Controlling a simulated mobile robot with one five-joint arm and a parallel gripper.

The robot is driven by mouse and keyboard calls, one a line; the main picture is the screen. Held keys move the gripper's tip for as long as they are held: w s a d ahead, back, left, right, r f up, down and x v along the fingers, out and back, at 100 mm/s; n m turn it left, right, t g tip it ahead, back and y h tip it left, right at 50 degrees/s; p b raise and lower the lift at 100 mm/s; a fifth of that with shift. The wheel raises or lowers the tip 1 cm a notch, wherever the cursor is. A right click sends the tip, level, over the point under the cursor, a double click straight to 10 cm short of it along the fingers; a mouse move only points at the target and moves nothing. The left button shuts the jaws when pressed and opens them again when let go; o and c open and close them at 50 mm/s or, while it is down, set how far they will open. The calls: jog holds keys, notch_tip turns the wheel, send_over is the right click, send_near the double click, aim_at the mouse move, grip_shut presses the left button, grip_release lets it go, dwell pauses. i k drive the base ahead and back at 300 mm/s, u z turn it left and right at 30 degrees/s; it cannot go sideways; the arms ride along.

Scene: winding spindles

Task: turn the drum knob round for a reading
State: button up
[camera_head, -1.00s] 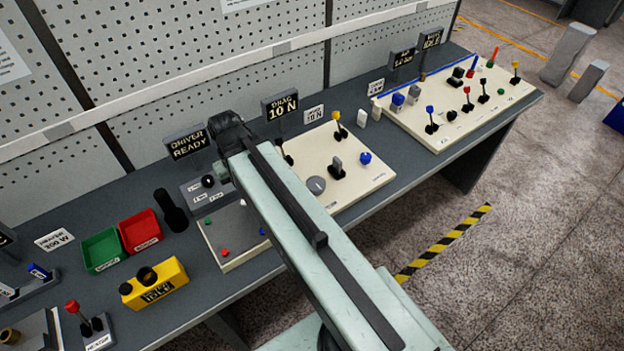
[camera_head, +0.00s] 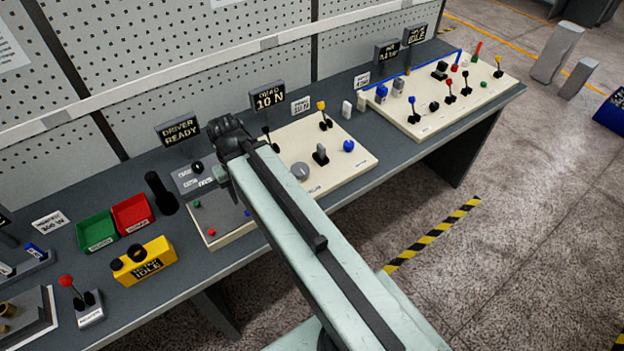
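Left on the bench are a green bin (camera_head: 97,231), a red bin (camera_head: 133,212), a yellow box reading IDLE (camera_head: 145,262) and a red-tipped lever (camera_head: 70,285). A second cream panel with several levers (camera_head: 450,85) is at right.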

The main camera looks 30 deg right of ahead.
aim_at(300, 170)
jog(key=k, duration=1.35)
jog(key=u, duration=0.65)
jog(key=i, duration=1.25)
jog(key=z, duration=0.55)
jog(key=i, duration=0.5)
jog(key=u, duration=0.55)
